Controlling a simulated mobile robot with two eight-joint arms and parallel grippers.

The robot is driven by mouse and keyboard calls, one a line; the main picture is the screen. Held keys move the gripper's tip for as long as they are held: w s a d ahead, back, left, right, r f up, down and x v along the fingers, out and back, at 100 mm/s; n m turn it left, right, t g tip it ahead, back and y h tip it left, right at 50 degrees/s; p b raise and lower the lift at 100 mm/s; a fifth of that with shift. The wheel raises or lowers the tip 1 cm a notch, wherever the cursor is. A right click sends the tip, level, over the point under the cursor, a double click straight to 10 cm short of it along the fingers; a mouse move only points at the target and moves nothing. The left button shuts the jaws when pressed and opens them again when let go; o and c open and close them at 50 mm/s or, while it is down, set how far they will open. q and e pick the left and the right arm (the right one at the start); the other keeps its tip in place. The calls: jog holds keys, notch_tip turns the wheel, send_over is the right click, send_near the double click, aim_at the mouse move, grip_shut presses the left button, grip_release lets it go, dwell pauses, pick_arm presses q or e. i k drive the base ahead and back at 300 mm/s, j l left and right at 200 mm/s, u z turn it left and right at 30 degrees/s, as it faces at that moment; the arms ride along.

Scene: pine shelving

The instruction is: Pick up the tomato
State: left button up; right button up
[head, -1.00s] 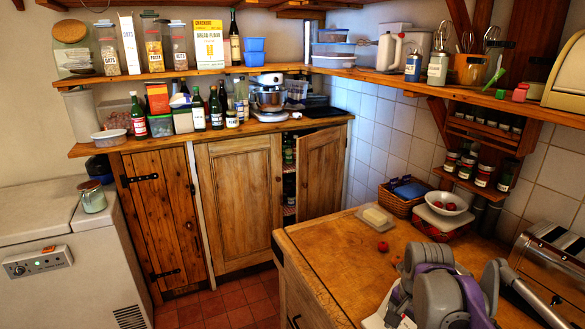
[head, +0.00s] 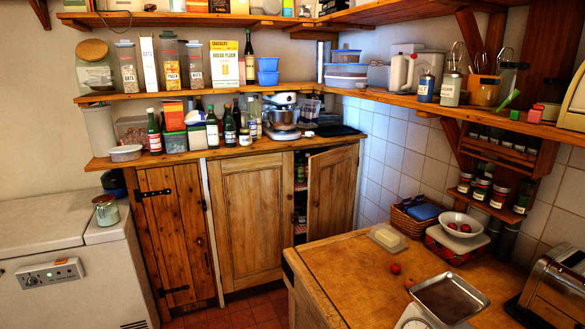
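A small round red tomato (head: 395,268) lies on the wooden worktop (head: 345,272), near the butter dish and to the left of a metal tray. More small red items (head: 465,228) sit in a white bowl (head: 446,219) at the back of the worktop; they are too small to identify surely. Neither of my grippers shows in the head view now. Nothing covers the tomato.
A dish with a pale block (head: 388,236) stands behind the tomato. A metal tray on a scale (head: 450,298) is to its right, and a toaster (head: 556,285) at the far right. The worktop's left part is clear.

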aim_at(411, 282)
jog(key=i+j+z, duration=0.15)
jog(key=z, duration=0.25)
jog(key=i+j+z, duration=0.15)
jog(key=z, duration=0.3)
jog(key=i+j+z, duration=0.1)
jog(key=j+z, duration=0.15)
jog(key=z, duration=0.15)
